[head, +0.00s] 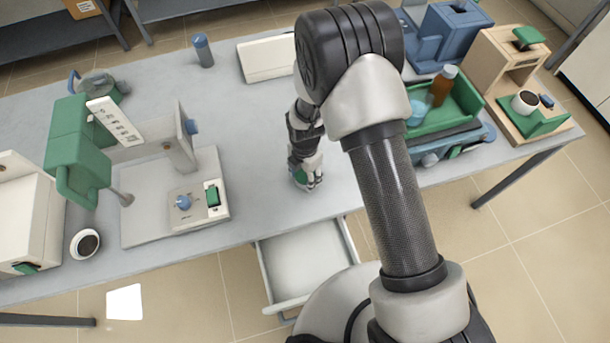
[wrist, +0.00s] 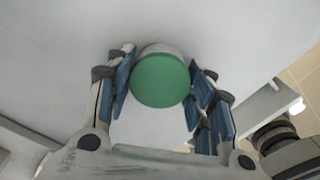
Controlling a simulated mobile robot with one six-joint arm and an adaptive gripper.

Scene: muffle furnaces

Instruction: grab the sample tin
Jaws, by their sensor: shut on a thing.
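The sample tin (wrist: 160,80) has a round green lid and a pale side. In the wrist view it sits between the two blue-padded fingers of my gripper (wrist: 160,88), which is shut on it. In the head view my gripper (head: 306,182) points down at the table top near its front edge, and a bit of green shows at the fingertips. The tin is mostly hidden there by the fingers. I cannot tell whether the tin still touches the table.
An open, empty drawer (head: 305,262) juts out below the table edge. A green and white machine (head: 178,195) stands left of my gripper. A green tray (head: 452,108) with a brown bottle (head: 442,86) is at the right. The grey table (head: 245,110) is clear around my gripper.

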